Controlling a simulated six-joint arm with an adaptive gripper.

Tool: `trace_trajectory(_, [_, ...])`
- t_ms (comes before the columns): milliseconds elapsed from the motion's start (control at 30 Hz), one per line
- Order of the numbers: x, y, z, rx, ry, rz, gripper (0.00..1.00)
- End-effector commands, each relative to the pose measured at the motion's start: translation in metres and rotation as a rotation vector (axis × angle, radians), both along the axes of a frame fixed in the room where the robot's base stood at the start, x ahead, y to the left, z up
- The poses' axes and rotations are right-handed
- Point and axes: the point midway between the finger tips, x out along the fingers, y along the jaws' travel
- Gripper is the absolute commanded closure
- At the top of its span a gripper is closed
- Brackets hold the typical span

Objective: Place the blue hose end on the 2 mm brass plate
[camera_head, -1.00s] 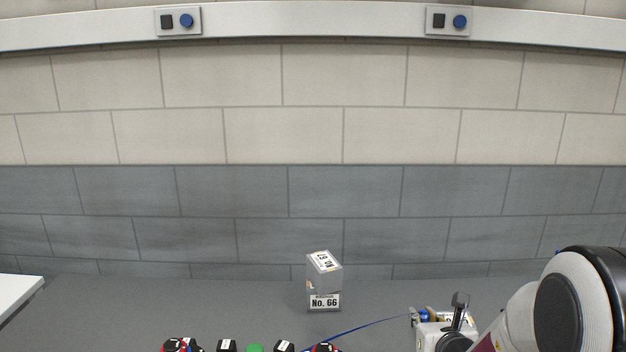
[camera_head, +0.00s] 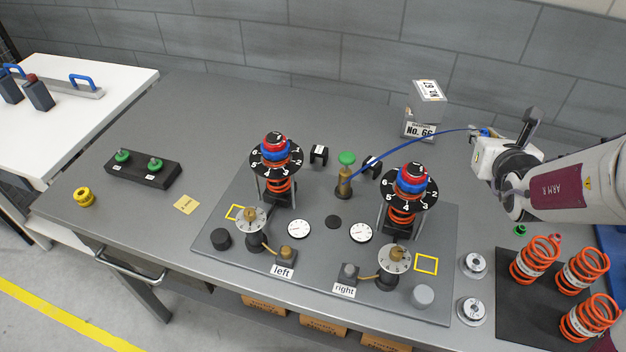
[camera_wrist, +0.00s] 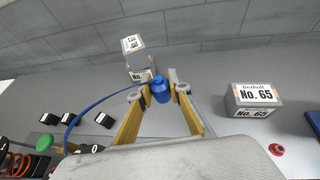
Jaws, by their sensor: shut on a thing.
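The blue hose end (camera_wrist: 160,91) sits between the fingertips of my gripper (camera_wrist: 157,92) in the wrist view, and the gripper is shut on it. In the head view my gripper (camera_head: 480,133) is at the right, beside the stacked grey boxes, with the hose end (camera_head: 485,132) mostly hidden by the fingers. The blue hose (camera_head: 405,144) runs from there left to a brass post with a green knob (camera_head: 346,159). A small flat yellow square (camera_head: 187,204) with tiny writing lies on the table at left; I cannot tell whether it is the 2 mm brass plate.
Stacked grey boxes (camera_head: 422,105) stand behind the fixture plate (camera_head: 325,262). Two spring units with numbered black discs (camera_head: 276,155) (camera_head: 411,188) rise from it. Orange springs (camera_head: 583,270) stand at right. The back-left table is clear.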

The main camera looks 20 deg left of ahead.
Motion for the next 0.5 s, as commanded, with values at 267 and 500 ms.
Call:
trace_trajectory(267, [-0.014,0.072,0.043,-0.007,-0.006,0.104,1.0])
trace_trajectory(500, [-0.036,0.127,0.078,-0.011,-0.006,0.187,1.0])
